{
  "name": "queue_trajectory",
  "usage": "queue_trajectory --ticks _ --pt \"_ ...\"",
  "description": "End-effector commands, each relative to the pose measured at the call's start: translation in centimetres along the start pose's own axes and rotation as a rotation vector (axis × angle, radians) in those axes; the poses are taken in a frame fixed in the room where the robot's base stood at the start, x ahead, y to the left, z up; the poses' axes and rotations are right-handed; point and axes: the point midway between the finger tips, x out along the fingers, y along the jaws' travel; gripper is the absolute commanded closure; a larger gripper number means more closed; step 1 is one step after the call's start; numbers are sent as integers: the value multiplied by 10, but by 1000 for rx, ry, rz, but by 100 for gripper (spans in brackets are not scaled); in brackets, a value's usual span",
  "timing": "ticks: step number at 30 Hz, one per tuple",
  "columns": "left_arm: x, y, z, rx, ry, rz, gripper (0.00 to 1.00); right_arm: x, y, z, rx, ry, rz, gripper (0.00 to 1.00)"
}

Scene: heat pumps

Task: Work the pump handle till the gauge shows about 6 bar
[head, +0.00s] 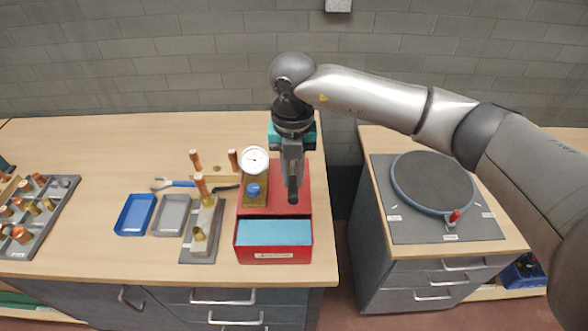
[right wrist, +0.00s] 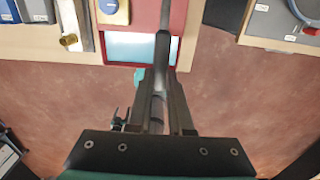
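The pump is a red box (head: 302,246) with an open blue-filled tank, at the right front of the left bench. Its white round gauge (head: 255,160) stands upright on a brass-coloured block at the back left. The needle is too small to read for sure. A blue knob (head: 253,190) sits below the dial. The dark pump handle (head: 293,192) also shows in the right wrist view (right wrist: 163,48), running between the fingers. My right gripper (head: 292,165) reaches down over the pump and is shut on this handle. My left gripper is not in view.
Left of the pump are a grey stand (head: 202,232) with copper and brass fittings, a grey tray (head: 172,215), a blue tray (head: 135,214) and blue-handled tools. A gap separates this bench from the right one, which bears a round dark plate (head: 432,182).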

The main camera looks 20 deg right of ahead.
Motion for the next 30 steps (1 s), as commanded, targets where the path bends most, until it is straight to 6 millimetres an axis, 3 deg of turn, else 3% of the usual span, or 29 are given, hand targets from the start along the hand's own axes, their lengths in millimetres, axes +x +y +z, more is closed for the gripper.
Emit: queue_trajectory --ticks 1,5,17,30 --pt "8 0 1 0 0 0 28 11 0 0 0 1 -1 81" --pt "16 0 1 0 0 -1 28 22 0 0 -1 0 0 81" --pt "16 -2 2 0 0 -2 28 24 0 0 -3 -1 1 81" --pt "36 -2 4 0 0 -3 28 49 0 0 -3 0 2 81"
